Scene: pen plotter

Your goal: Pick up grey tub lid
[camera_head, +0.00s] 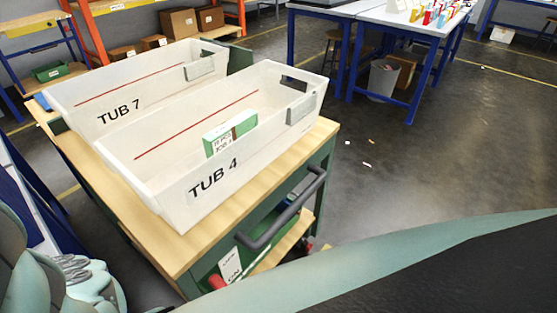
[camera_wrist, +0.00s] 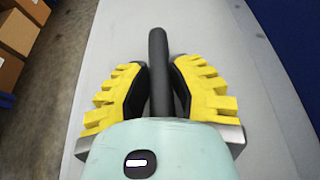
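In the wrist view my gripper (camera_wrist: 160,78) has yellow ribbed fingers with dark inner pads. A dark round bar (camera_wrist: 158,48) runs between the fingers, with a pad close on each side. I cannot tell whether the pads press on it. Below the bar lies a long, flat light-grey surface (camera_wrist: 205,30). It may be the grey tub lid with the bar as its handle, but its ends are out of view. My gripper and fingers hide part of it. I cannot make out a lid in the head view.
White tubs marked TUB 7 (camera_head: 85,108) and TUB 4 (camera_head: 165,195) stand open on a wooden-topped cart (camera_head: 180,250). A green-and-white box (camera_head: 230,132) is in TUB 4. Blue-legged tables (camera_head: 420,75) stand behind. The floor at right (camera_head: 450,150) is mostly clear.

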